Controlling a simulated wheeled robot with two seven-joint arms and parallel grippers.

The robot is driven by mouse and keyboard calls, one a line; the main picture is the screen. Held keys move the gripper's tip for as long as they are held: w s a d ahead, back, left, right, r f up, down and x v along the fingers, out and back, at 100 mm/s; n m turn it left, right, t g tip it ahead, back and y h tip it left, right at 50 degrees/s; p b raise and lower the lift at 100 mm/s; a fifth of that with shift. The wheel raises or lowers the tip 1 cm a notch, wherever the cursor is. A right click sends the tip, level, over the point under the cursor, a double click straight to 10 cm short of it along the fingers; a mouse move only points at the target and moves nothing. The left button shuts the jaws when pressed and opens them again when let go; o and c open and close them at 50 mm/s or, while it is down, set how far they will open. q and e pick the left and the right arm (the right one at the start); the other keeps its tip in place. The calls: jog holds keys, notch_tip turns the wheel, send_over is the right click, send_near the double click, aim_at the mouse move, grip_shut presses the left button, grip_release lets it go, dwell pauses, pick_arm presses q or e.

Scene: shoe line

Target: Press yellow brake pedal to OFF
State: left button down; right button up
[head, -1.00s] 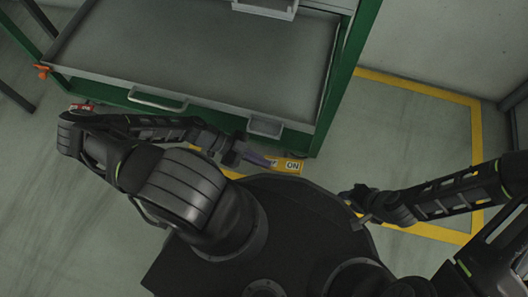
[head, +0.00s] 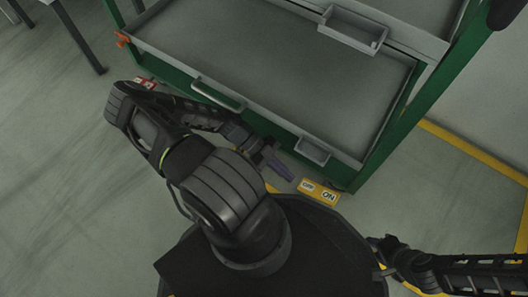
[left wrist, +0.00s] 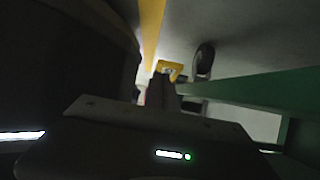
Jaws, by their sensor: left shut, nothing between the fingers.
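The yellow brake pedal (head: 319,192) sits low at the front corner of the green-framed cart, with an OFF label on its left part and an ON label on its right. My left gripper (head: 281,168) is shut and empty, just left of the pedal's OFF end; a small gap shows between them in the head view. In the left wrist view the yellow pedal (left wrist: 170,70) shows just beyond the shut fingertips (left wrist: 160,82), which hide part of it. My right gripper (head: 384,248) is at the lower right, small and dark, away from the pedal.
The cart's grey shelf (head: 290,70) and green frame (head: 385,140) stand over the pedal. A red and white pedal (head: 146,84) is at the cart's other corner. A dark caster wheel (left wrist: 204,58) shows beside the yellow pedal. Yellow floor tape (head: 470,150) runs on the right.

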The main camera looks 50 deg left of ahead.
pick_arm(q)
jog(key=s+a+b, duration=0.2)
jog(key=a, duration=0.7)
jog(key=shift+r, duration=0.2)
